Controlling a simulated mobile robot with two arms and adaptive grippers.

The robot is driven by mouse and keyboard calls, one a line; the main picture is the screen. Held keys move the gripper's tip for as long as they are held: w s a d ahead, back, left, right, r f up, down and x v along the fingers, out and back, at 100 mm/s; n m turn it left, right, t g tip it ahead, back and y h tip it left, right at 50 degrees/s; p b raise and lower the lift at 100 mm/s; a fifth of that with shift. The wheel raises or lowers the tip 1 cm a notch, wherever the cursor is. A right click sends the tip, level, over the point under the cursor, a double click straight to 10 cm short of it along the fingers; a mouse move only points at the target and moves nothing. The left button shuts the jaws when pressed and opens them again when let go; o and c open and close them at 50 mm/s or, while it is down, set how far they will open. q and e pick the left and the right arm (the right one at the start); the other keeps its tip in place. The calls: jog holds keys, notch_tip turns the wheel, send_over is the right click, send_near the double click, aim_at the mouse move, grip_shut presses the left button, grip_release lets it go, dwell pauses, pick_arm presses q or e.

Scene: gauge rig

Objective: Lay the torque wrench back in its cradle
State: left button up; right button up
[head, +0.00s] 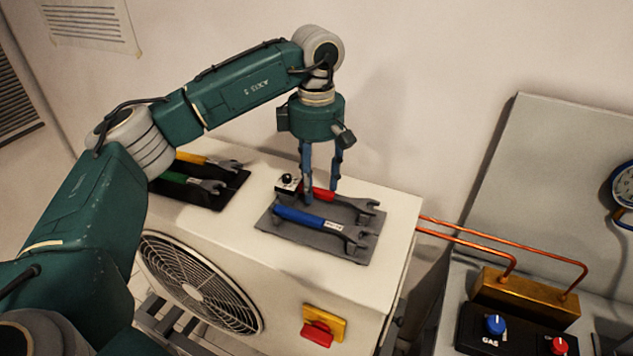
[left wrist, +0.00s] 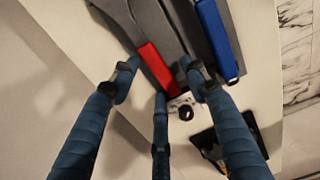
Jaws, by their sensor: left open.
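A wrench with a red handle (head: 324,195) and one with a blue handle (head: 305,218) lie side by side on a grey cradle plate (head: 345,248) on the white unit. Which one is the torque wrench, I cannot tell. My left gripper (head: 320,188) points down over the red-handled wrench with its fingers open. In the left wrist view the red handle (left wrist: 157,68) lies between and beyond the open fingers (left wrist: 158,80), and the blue handle (left wrist: 217,40) lies to the right. Contact with the red handle is unclear.
A small knobbed box (head: 288,183) stands close beside the fingers. Yellow-handled (head: 196,159) and green-handled (head: 180,179) wrenches lie on a black mat (head: 217,203) at left. The white unit (head: 375,292) has a fan grille (head: 200,285). Copper pipes (head: 470,232) run right toward a gas panel (head: 480,340).

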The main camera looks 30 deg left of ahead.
pick_arm(q)
notch_tip(320, 180, up, 11)
jog(key=shift+r, duration=0.2)
dwell(0.6)
